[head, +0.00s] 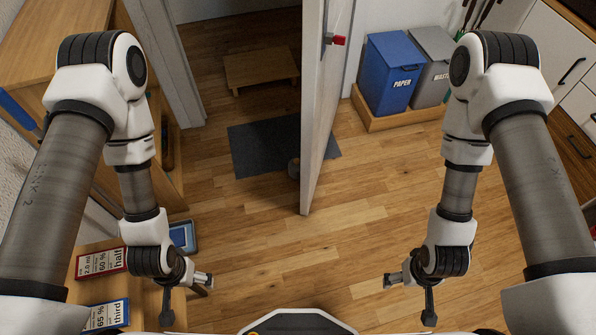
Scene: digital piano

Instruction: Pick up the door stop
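A small grey rounded object (293,168), which looks like the door stop, sits on the floor at the left face of the white door (318,110), by the dark mat. The door's edge partly hides it, and I cannot tell whether it touches the door. My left gripper (187,294) is at the lower left, its fingers spread and empty. My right gripper (409,296) is at the lower right, also spread and empty. Both are well apart from the grey object, nearer to my base.
The dark grey mat (262,147) lies under the door, with a low wooden bench (260,68) behind it. A blue paper bin (390,72) and a grey waste bin (434,62) stand at the right. Labelled cards (102,262) lie lower left. The middle floor is clear.

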